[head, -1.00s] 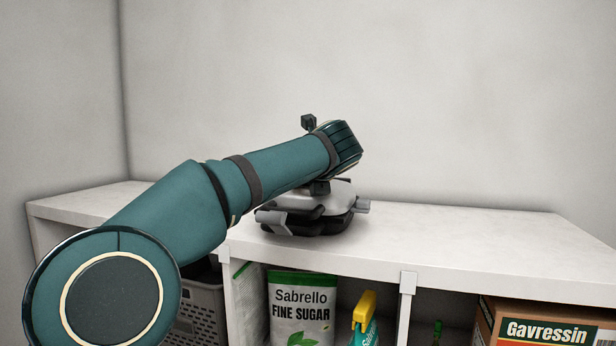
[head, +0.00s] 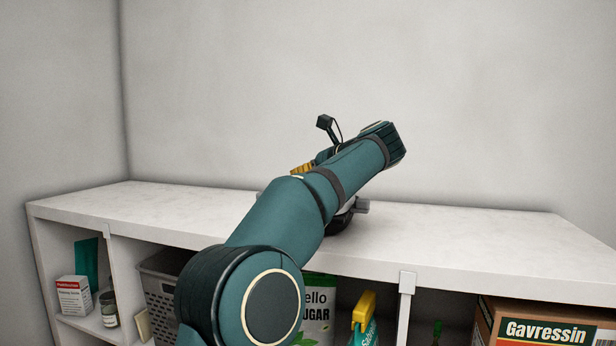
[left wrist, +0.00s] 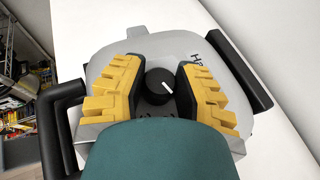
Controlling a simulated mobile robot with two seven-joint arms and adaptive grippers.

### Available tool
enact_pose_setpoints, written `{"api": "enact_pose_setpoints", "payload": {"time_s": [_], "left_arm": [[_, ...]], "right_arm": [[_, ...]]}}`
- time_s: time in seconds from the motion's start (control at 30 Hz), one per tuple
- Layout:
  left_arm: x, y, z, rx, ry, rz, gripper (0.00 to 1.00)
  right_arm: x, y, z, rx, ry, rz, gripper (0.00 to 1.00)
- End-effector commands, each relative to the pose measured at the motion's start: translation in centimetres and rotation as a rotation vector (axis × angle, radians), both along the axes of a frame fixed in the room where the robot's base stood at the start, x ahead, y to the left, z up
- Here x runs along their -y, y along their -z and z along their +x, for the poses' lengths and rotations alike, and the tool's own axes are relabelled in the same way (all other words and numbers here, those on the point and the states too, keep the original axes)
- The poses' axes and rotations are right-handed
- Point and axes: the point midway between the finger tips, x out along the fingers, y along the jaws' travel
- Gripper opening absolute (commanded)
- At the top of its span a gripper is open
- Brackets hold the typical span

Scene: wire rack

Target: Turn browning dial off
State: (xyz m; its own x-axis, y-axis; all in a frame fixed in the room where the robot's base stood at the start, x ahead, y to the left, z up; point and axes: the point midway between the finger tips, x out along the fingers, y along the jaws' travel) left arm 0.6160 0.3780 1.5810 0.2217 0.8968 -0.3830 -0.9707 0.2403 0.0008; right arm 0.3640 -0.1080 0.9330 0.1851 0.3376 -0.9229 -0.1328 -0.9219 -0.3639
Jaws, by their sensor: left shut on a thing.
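The silver waffle-maker-like appliance (left wrist: 160,48) fills much of the left wrist view, with black handles at its sides. Its round black browning dial (left wrist: 157,88) has a short white slanted mark. My left gripper (left wrist: 160,78) has its yellow-padded fingers on both sides of the dial and is shut on it. Contact at the pads is hard to see. In the head view the appliance (head: 341,222) stands on the shelf top, mostly hidden by my left arm; only a bit of yellow finger pad (head: 302,169) shows. The dial is hidden there. My right gripper is not in view.
The white shelf top (head: 470,235) is clear to the right of the appliance. Below are a grey basket (head: 160,285), a sugar bag (head: 320,295), a yellow-topped spray bottle (head: 364,312) and a Gavressin box (head: 545,325). A wall stands behind.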

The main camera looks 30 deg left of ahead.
Motion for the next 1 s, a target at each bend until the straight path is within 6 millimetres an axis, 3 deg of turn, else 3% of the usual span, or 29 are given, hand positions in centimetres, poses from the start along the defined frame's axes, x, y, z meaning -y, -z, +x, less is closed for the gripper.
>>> {"api": "enact_pose_setpoints", "payload": {"time_s": [0.33,0.9,0.93,1.0], "left_arm": [[-0.06,-0.08,-0.01,0.002,-0.138,0.004,0.0],[0.04,-0.08,-0.08,0.003,-0.163,0.001,0.0],[0.04,-0.08,-0.08,0.003,-0.162,0.002,0.4],[0.04,-0.07,-0.07,0.003,-0.162,0.002,0.63]], "right_arm": [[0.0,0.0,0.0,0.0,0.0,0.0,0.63],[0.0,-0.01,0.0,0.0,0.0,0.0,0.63],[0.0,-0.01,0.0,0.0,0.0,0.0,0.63],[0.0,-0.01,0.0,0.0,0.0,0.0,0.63]]}}
